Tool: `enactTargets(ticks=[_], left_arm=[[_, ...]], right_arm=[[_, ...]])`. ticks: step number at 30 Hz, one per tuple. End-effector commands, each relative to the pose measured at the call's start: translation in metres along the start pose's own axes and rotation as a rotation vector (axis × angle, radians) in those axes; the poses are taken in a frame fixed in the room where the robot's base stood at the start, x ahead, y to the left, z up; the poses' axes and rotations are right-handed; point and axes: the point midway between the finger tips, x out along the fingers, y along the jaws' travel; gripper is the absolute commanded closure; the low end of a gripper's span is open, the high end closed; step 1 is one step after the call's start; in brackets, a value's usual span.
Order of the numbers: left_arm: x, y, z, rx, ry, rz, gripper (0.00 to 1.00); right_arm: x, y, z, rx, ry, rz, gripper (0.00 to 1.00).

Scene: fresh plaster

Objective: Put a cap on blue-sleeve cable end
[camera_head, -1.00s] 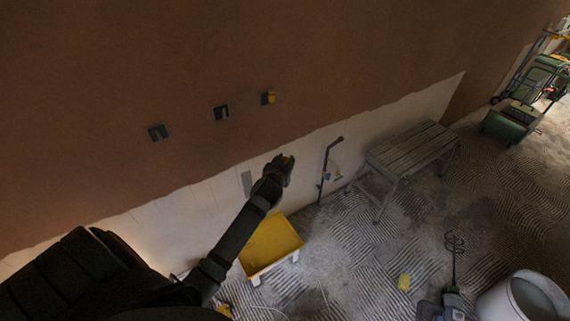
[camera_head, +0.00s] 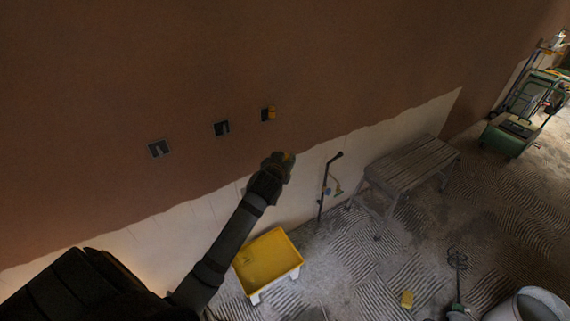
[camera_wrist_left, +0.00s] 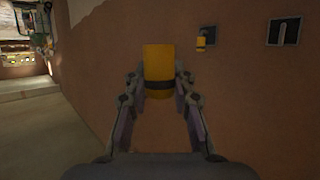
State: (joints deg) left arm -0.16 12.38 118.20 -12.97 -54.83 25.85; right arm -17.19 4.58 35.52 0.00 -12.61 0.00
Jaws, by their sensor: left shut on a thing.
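My left gripper (camera_head: 288,160) is raised in front of the wall, below and right of the wall boxes. In the left wrist view its fingers (camera_wrist_left: 160,82) are shut on a yellow cap (camera_wrist_left: 158,60) with a dark band. Three boxes are set in the brown wall: a left box (camera_head: 158,148), a middle box (camera_head: 221,128) and a right box (camera_head: 264,115). A yellow cap (camera_head: 271,113) sits at the right box. The left and middle boxes show pale cable ends. I cannot make out a blue sleeve on any of them. My right gripper is not in view.
A yellow tray (camera_head: 267,230) stands on the floor below my left arm. A dark pipe (camera_head: 325,188) with small coloured fittings and a wooden bench (camera_head: 413,160) stand by the wall. A white bucket (camera_head: 540,300) and mixer are lower right. The wall before the gripper is clear.

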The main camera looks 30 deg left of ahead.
Motion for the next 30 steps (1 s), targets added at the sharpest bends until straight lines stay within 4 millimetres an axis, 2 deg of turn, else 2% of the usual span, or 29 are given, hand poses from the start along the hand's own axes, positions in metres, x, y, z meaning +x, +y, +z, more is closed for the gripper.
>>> enactTargets(ticks=[18,30], left_arm=[[-0.019,0.000,-0.048,0.000,0.002,0.000,0.89],[-0.022,0.000,-0.054,0.001,0.001,0.000,0.89]], right_arm=[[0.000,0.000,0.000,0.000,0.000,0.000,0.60],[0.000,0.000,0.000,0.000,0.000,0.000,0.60]])
